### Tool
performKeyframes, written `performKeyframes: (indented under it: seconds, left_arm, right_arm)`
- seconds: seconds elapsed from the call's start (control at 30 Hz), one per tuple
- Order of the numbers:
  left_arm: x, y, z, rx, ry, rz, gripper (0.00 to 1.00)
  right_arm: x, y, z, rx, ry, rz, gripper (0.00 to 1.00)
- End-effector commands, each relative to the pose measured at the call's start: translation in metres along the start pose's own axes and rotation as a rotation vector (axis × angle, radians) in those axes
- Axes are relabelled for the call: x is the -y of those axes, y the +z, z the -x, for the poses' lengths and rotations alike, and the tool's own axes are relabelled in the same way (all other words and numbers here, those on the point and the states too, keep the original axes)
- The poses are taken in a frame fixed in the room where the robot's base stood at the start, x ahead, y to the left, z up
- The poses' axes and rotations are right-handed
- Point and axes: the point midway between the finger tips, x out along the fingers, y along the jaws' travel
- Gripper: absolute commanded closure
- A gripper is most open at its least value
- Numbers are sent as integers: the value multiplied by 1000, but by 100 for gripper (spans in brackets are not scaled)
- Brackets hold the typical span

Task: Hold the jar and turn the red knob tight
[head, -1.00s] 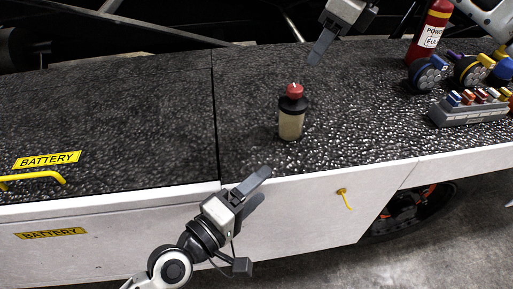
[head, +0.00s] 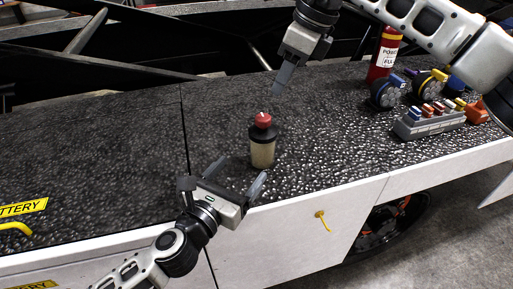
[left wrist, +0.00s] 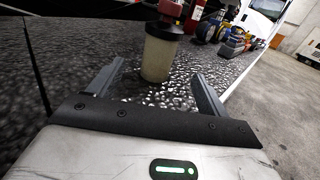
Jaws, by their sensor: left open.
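The jar (head: 262,156) stands upright on the dark speckled top, with a pale body and black lid. The red knob (head: 263,120) sits on top of the lid. My left gripper (head: 239,173) is open, just in front of the jar near the top's front edge. In the left wrist view the jar (left wrist: 158,58) stands ahead, between the lines of the open fingers (left wrist: 156,75), and the red knob (left wrist: 171,8) is cut by the upper edge. My right gripper (head: 279,90) points down, above and behind the knob, apart from it. Its fingers overlap in view, so its opening is unclear.
To the right stand a red extinguisher-like bottle (head: 383,57), round blue and yellow connectors (head: 387,93) and a grey block with coloured switches (head: 430,120). A yellow tag (head: 321,217) hangs on the white front panel. The top left of the jar is clear.

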Motion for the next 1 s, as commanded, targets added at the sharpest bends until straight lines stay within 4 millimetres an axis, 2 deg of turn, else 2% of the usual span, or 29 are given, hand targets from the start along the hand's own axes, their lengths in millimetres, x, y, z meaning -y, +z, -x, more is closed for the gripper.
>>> performKeyframes:
  seconds: [0.03,0.4,0.6,0.8,1.0]
  left_arm:
    - [0,1,-12,4,1,-1,22]
    - [1,1,-85,3,0,-3,22]
    - [0,1,-116,3,0,-3,22]
    - [0,0,-130,1,1,-4,22]
    - [0,0,-131,2,-1,-4,22]
  right_arm:
    - [0,0,0,0,0,0,64]
    - [0,0,0,0,0,0,64]
    - [0,0,0,0,0,0,64]
    - [0,0,0,0,0,0,64]
    - [0,0,0,0,0,0,64]
